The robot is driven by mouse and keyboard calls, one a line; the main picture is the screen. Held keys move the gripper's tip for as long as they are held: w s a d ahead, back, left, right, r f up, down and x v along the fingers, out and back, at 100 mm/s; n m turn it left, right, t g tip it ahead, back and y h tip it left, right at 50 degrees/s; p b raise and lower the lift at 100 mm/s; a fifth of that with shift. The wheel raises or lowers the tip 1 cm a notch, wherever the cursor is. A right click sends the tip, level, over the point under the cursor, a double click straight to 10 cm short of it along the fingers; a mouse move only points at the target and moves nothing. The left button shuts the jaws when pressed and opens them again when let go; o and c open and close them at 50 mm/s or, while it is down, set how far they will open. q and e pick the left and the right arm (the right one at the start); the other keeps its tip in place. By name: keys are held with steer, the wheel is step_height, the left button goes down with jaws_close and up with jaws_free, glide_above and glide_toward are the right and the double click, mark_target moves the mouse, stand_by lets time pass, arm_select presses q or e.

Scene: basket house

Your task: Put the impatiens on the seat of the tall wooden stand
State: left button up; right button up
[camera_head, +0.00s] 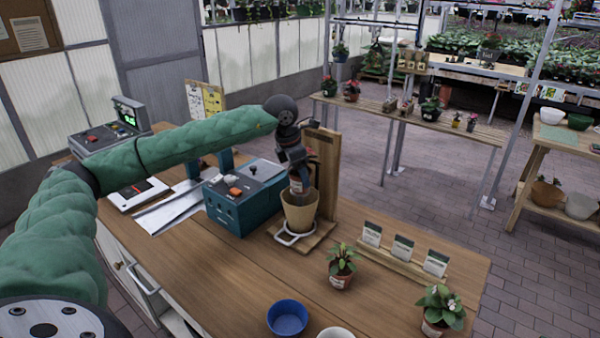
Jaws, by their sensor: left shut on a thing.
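The tall wooden stand (325,150) stands on the wooden table, with an upright back board, a base and a white ring (288,239) low at its front. A tan pot-shaped holder (299,214) sits at its front. My left gripper (299,172) points down in front of the board and is shut on a small labelled brown pot (299,186), which I take for the impatiens. This pot is at the mouth of the tan holder; whether it touches is not clear. The gripper hides most of its plant. My right gripper is not in view.
A teal box (238,205) with controls stands close left of the stand. Potted plants (341,269) (440,309), a card rack (400,262) and a blue bowl (287,318) are to the right and front. Bare tabletop (230,275) lies in front of the stand.

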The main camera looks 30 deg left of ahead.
arm_select(q)
steer(key=o, duration=1.1)
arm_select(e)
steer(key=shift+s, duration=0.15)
arm_select(q)
steer(key=shift+r, duration=0.15)
steer(key=shift+r, duration=0.1)
steer(key=shift+a+r, duration=0.1)
steer(key=shift+r, duration=0.25)
steer(key=b+v, duration=0.3)
steer(key=v, duration=0.8)
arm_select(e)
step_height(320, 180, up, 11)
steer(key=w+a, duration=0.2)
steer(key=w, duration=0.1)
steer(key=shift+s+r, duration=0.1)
